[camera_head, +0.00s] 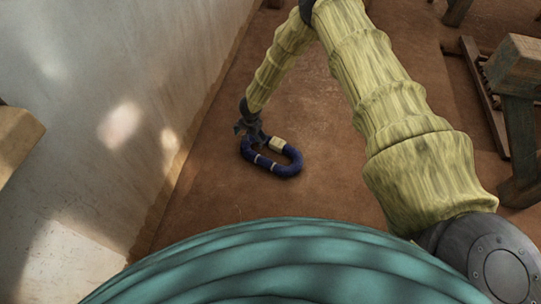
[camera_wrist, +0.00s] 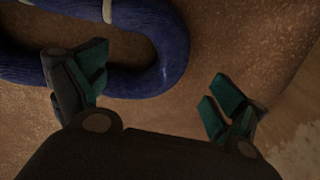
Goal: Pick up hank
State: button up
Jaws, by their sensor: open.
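The hank (camera_head: 287,168) is a dark blue oval loop with pale ties and a cream band on its far side. It lies on the brown floor. In the wrist view, the loop's blue strand (camera_wrist: 170,45) runs across the upper left and curves round ahead of the jaws. My gripper (camera_head: 247,130) is at the far left end of the loop in the head view. In the wrist view, my gripper (camera_wrist: 158,95) has its green-padded fingers spread wide, with bare floor and part of the loop's edge between them. Nothing is held. Whether the left finger touches the hank cannot be told.
A pale plaster wall (camera_head: 100,110) runs along the left. A wooden beam end (camera_head: 15,140) juts in at the left edge. Wooden loom posts (camera_head: 519,120) stand at the right. Bare earthen floor (camera_head: 330,195) lies around the hank.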

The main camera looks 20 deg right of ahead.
aim_at(250, 141)
jog(key=shift+w+f+b, duration=0.2)
jog(key=shift+f+b, duration=0.4)
jog(key=shift+f, duration=0.35)
jog(key=shift+w+f+b, duration=0.2)
jog(key=shift+f+b, duration=0.4)
jog(key=shift+f, duration=0.3)
jog(key=shift+w+f+b, duration=0.2)
jog(key=shift+f+b, duration=0.4)
jog(key=shift+f, duration=0.35)
jog(key=c, duration=1.3)
jog(key=shift+r, duration=0.1)
jog(key=shift+c, duration=0.2)
jog(key=shift+r+p, duration=0.55)
jog(key=shift+r, duration=0.1)
notch_tip(250, 141, up, 3)
jog(key=shift+f+p, duration=0.15)
jog(key=shift+p, duration=0.8)
jog(key=s, duration=0.1)
jog(key=s+p, duration=0.1)
jog(key=s, duration=0.1)
jog(key=shift+a, duration=0.4)
jog(key=shift+s+a+r+p, duration=0.15)
jog(key=shift+s+a+p, duration=0.45)
jog(key=shift+s, duration=1.5)
jog(key=shift+s+a+r+p, duration=0.1)
jog(key=shift+s+a+p, duration=0.45)
jog(key=shift+s, duration=1.5)
jog(key=shift+s+a+r+p, duration=0.15)
jog(key=shift+s+a+p, duration=0.45)
jog(key=shift+s, duration=1.5)
